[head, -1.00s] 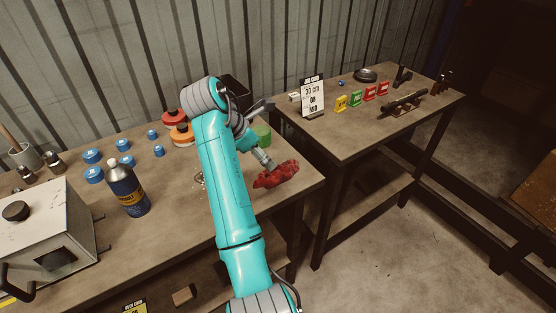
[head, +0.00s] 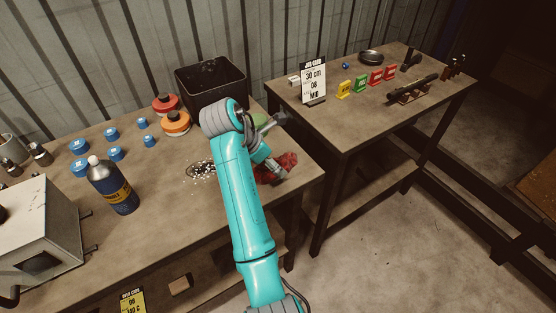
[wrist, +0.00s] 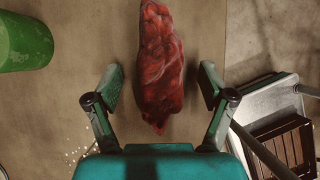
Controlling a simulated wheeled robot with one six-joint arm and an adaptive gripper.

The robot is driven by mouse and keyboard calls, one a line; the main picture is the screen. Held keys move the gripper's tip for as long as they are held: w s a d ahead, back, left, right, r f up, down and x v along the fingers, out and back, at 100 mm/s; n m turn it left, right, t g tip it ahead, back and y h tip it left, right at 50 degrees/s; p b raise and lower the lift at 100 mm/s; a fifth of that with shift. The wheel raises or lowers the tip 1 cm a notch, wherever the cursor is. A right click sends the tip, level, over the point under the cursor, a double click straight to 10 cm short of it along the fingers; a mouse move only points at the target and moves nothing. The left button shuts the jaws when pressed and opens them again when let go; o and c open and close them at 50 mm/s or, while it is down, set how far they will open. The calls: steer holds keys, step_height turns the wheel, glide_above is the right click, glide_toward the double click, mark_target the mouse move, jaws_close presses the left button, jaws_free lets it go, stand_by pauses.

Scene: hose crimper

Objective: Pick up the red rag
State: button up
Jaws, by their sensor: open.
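The red rag (head: 284,166) lies crumpled on the right end of the left workbench in the head view, partly hidden by my arm. In the wrist view the rag (wrist: 160,65) lies lengthwise between the two fingers, with its lower end reaching toward the palm. My gripper (wrist: 160,85) is open around it, with a gap between the rag and each finger. In the head view my gripper (head: 278,172) is at the rag, mostly hidden by the arm.
White bits (head: 203,170) are scattered on the workbench (head: 150,220). A black bin (head: 212,82) stands behind. The bench's right edge is close to the rag. A second table (head: 350,118) stands to the right.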

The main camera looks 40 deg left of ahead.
steer(key=shift+w+f, duration=0.1)
steer(key=shift+f, duration=0.15)
steer(key=c, duration=1.3)
